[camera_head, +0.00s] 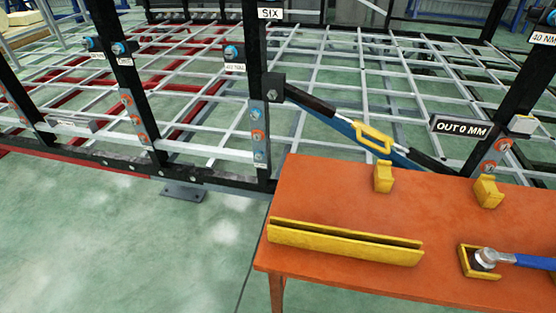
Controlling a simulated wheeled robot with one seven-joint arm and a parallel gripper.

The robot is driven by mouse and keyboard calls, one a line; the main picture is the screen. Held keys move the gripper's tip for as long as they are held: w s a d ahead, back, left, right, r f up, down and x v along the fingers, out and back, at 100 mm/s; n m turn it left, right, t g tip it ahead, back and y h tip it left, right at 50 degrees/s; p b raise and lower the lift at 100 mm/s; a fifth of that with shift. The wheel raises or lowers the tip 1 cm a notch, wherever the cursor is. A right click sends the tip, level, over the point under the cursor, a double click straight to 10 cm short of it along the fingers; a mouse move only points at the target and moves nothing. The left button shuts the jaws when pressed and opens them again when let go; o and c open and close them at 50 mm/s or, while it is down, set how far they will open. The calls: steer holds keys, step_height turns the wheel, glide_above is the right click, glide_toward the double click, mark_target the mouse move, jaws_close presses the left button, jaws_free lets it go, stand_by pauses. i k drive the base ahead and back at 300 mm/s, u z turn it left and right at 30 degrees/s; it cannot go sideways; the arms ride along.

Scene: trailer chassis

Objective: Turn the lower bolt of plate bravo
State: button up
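No plate carries a label I can read as bravo. A grey plate with orange-ringed bolts (258,124) sits low on the middle black post, below the SIX sign; its lowest bolt is near the bottom rail. A similar plate (132,109) is on the post to the left. Another plate (491,158) is at the foot of the right post, partly hidden at its lower end by the table. A wrench-like tool with a metal head (489,257) and blue handle (537,262) rests on a yellow holder (466,267) at the table's right. My gripper is not in view.
An orange table (345,200) stands in front, bearing a long yellow trough (345,243) and two yellow blocks (383,177) (487,191). A turnbuckle brace with a yellow body (371,137) slants across behind it. The sign OUT 0 MM (460,128) is near the right post. Floor is clear at left front.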

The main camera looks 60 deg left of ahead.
mark_target(259, 154)
steer(key=u, duration=0.05)
steer(key=k, duration=1.55)
steer(key=u, duration=1.6)
steer(key=i, duration=1)
